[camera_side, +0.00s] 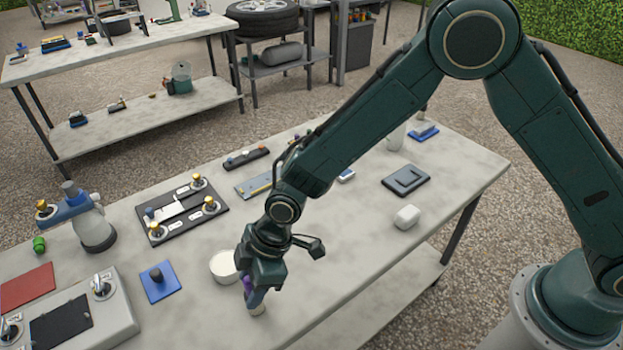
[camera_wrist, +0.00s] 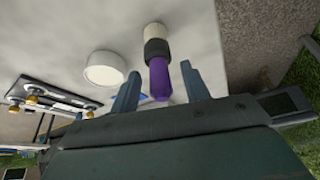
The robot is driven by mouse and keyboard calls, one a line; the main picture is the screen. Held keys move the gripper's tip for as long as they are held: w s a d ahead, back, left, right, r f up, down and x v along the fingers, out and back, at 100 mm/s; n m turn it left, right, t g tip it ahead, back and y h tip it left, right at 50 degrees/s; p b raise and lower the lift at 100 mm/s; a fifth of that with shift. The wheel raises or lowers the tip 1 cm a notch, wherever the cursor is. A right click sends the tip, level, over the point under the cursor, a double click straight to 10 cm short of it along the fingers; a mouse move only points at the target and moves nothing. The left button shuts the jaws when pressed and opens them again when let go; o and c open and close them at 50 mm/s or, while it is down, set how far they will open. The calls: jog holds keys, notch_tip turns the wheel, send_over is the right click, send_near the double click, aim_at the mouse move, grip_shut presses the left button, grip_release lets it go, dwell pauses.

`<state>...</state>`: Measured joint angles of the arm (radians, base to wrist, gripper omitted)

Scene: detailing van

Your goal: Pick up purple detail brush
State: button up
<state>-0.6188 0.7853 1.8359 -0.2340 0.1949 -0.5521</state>
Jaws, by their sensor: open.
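The purple detail brush (camera_wrist: 159,77) has a purple handle, a dark collar and a pale bristle end. In the wrist view it lies between the two open fingers of my gripper (camera_wrist: 160,88), with a gap on each side. In the side view the brush (camera_side: 248,283) appears upright, pale end down on the table near its front edge. My gripper (camera_side: 257,290) is right over it, with its fingers down around the purple handle, and hides part of it.
A round white tub (camera_side: 223,267) stands close beside the brush, left of my gripper. A blue pad with a dark knob (camera_side: 160,281) lies further left. Bare table lies between.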

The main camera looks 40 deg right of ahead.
jog(key=shift+a+f, duration=0.1)
jog(key=shift+f, duration=0.1)
dwell(0.4)
jog(key=c, duration=1)
jog(key=shift+o, duration=0.2)
jog(key=shift+r, duration=0.15)
notch_tip(320, 180, up, 20)
